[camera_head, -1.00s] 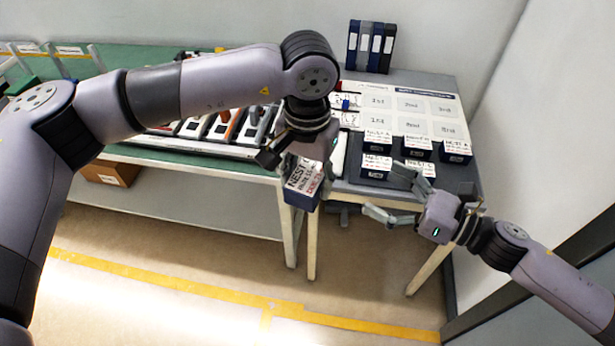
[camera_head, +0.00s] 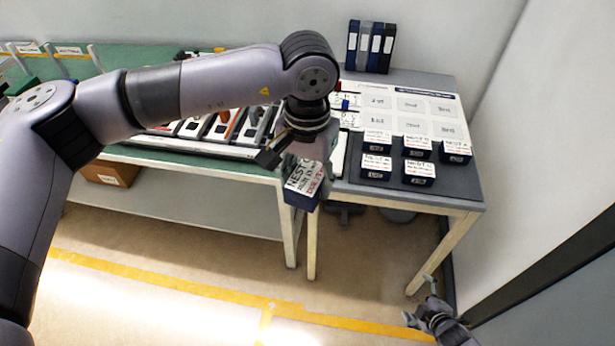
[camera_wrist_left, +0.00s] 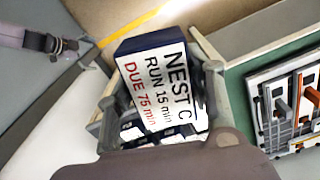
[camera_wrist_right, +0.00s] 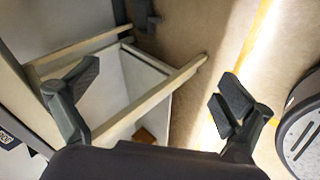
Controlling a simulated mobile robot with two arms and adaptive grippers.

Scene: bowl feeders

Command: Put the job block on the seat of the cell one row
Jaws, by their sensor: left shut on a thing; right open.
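A dark blue job block (camera_head: 302,194) with a white label hangs in my left gripper (camera_head: 305,165), in front of the gap between the two tables. In the left wrist view the block (camera_wrist_left: 158,82) reads NEST C, RUN 15 min, DUE 75 min. The left fingers are shut on its sides. A white board (camera_head: 394,113) on the right table has two rows of grey cells marked 1st, 2nd, 3rd. These cells look empty. My right gripper (camera_head: 420,299) is open and empty, low near the floor at lower right; its spread fingers show in the right wrist view (camera_wrist_right: 160,92).
Several dark NEST blocks (camera_head: 417,147) stand on a dark mat (camera_head: 345,186) at the front of the right table. Binders (camera_head: 370,47) stand at its back. The green table (camera_head: 150,153) at left carries feeder parts. Walls close in on the right.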

